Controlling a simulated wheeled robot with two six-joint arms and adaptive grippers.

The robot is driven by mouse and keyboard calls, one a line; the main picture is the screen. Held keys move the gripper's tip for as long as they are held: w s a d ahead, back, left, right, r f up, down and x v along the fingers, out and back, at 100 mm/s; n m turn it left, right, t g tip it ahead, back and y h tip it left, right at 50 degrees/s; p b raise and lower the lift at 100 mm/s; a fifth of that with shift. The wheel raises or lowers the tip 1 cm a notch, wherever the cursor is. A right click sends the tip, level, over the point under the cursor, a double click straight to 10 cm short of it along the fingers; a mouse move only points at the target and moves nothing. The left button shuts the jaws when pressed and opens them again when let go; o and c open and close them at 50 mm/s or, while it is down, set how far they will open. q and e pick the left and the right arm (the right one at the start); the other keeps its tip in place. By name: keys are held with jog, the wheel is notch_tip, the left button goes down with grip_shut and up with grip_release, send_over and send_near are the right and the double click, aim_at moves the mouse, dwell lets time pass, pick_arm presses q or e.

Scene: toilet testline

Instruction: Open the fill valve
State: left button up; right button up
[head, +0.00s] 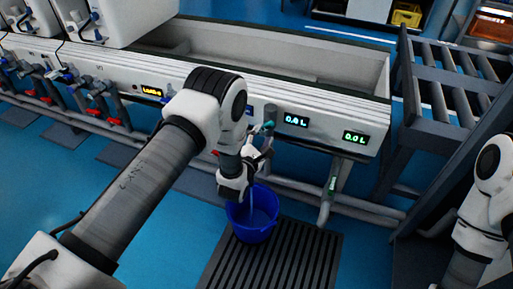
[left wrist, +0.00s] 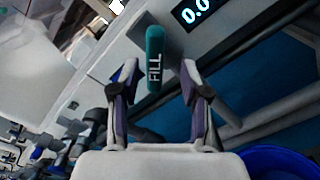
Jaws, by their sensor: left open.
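The fill valve's teal handle (left wrist: 155,58), marked "FILL", hangs from the white panel in the left wrist view. My left gripper (left wrist: 159,75) is open. Its two fingers stand either side of the handle's lower end in the picture, with visible gaps; I see no contact. In the head view my left gripper (head: 259,150) is just below the handle and above the blue bucket. My right gripper is out of view; only part of my right arm shows at the right edge.
The blue bucket (head: 252,222) stands on a dark slatted floor grate (head: 268,265). Pipes with red and blue valves run along the left. A roller conveyor (head: 455,85) is at the right.

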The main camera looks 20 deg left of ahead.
pick_arm(q)
jog(key=s, duration=0.8)
jog(key=shift+s, duration=0.15)
jog(key=s+a+f+m+g+y, duration=0.1)
jog(key=s+a+f+m+g, duration=0.2)
jog(key=s+f+m+g, duration=0.4)
jog(key=s+a+f+m+g, duration=0.25)
jog(key=s+f, duration=0.35)
jog(key=s, duration=0.4)
jog(key=s+d+f+m+g, duration=0.1)
jog(key=s+f+m+g, duration=0.2)
jog(key=s+m+g, duration=0.95)
jog(key=s+r+m+t+p, duration=0.1)
jog(key=r+m+t+p, duration=0.1)
jog(key=r+p, duration=1.4)
jog(key=s+r+m+t+p, duration=0.2)
jog(key=r+p, duration=1.3)
jog(key=r, duration=0.1)
jog(key=shift+s+p, duration=0.3)
jog(key=shift+p, duration=0.05)
